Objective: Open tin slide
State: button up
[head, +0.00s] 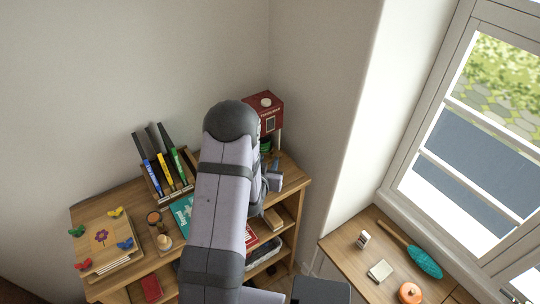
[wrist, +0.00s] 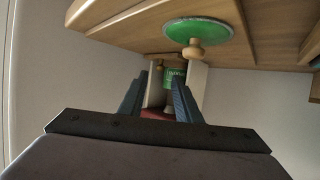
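A red box-shaped tin (head: 267,112) with a pale round knob on top stands at the back right of the wooden shelf unit, raised on pale uprights. Something green (head: 265,145) shows beneath it, partly hidden by my arm. In the wrist view the scene appears upside down. A green disc with a wooden knob (wrist: 194,48) sits against the wooden surface, and a green lettered part (wrist: 174,77) and a dark red part (wrist: 157,114) show beyond my fingers. My gripper (wrist: 159,92) is open, its two blue-grey fingers apart with nothing visibly held. I cannot tell which part is the slide.
Walls close in behind.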

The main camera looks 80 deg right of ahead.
aim_at(272, 154)
jog(key=shift+p+x, duration=0.7)
jog(key=shift+x, duration=1.4)
jog(key=shift+c, duration=0.7)
grip_shut()
